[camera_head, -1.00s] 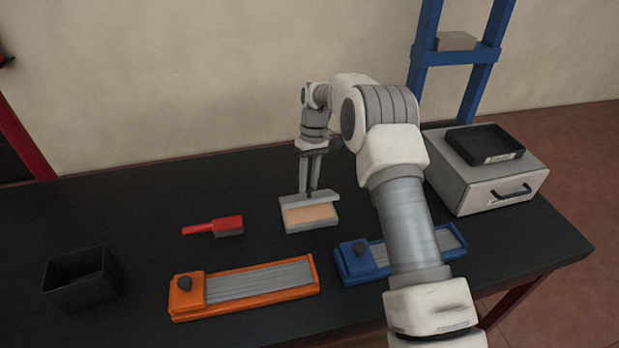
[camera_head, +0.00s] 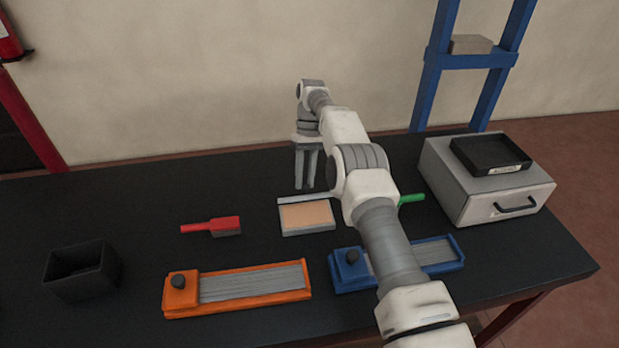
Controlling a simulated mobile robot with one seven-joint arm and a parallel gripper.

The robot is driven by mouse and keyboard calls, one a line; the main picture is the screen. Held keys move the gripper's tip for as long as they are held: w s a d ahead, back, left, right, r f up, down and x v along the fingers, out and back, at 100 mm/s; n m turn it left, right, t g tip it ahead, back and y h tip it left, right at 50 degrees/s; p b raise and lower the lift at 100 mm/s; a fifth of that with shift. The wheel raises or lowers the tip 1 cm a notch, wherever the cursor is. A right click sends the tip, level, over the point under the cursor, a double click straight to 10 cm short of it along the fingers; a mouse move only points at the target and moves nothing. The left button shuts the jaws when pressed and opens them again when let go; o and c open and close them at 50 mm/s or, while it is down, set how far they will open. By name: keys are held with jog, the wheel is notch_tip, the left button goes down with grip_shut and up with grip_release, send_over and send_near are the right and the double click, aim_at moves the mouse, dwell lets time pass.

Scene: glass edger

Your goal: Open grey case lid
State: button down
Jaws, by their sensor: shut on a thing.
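The grey case (camera_head: 307,229) stands on the black table, with its tan inside showing. Its grey lid (camera_head: 290,200) is raised at the back edge and shows as a thin strip, swung well away from the tan inside. My gripper (camera_head: 305,186) points down at the back of the case. Its fingers are shut on the lid, and their tips meet it at its far side. The exact grip point is partly hidden behind the lid.
A red brush (camera_head: 226,226) lies left of the case. An orange holder (camera_head: 238,288) and a blue holder (camera_head: 440,254) lie in front. A black bin (camera_head: 82,273) is far left. A green-handled thing (camera_head: 411,198) and a drawer box (camera_head: 487,187) are right.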

jog(key=shift+s+f, duration=0.15)
jog(key=c, duration=0.6)
grip_release()
notch_tip(320, 180, up, 4)
jog(key=shift+d+r+b, duration=0.1)
jog(key=shift+d+b, duration=0.05)
jog(key=shift+b, duration=0.5)
jog(key=s+d+r+b, duration=0.1)
jog(key=d+r, duration=0.1)
jog(key=d, duration=0.1)
jog(key=s+d+r+b, duration=0.1)
jog(key=d+r, duration=0.1)
jog(key=d, duration=0.2)
jog(key=s+d+r+b, duration=0.1)
jog(key=d+r, duration=0.2)
jog(key=d, duration=0.1)
jog(key=shift+b, duration=0.35)
jog(key=shift+s, duration=0.1)
